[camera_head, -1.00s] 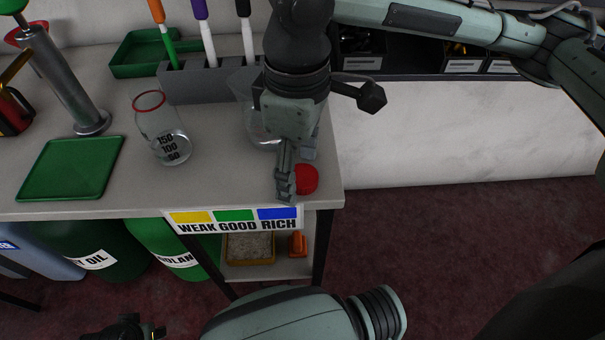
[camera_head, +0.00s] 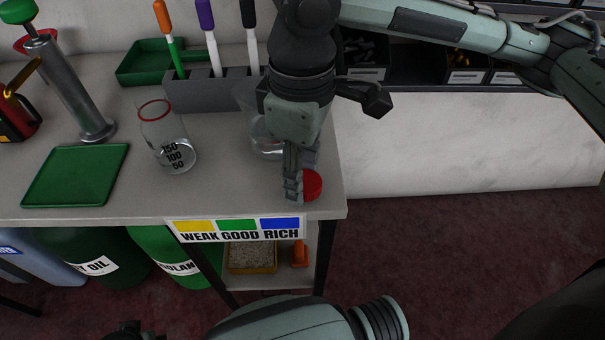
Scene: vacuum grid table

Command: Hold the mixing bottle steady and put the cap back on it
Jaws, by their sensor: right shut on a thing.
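My right gripper (camera_head: 294,188) reaches straight down over the table's front right corner. It is shut on a round red cap (camera_head: 313,185), which shows to the right of its fingers. A clear flask (camera_head: 167,140) with a red rim and the marks 150, 100 and 50 stands upright, uncapped, left of the gripper. A second clear vessel (camera_head: 262,138) stands behind my right gripper and is largely hidden by it. I cannot tell for sure which vessel is the mixing bottle. My left gripper's fingers do not show; only my arm parts appear at the bottom edge.
A grey holder (camera_head: 205,95) with orange, purple and black tools stands behind. Green trays lie at the front left (camera_head: 75,176) and back (camera_head: 148,62). A metal pump (camera_head: 70,85) stands at left. A WEAK GOOD RICH label (camera_head: 235,230) hangs at the table's front edge.

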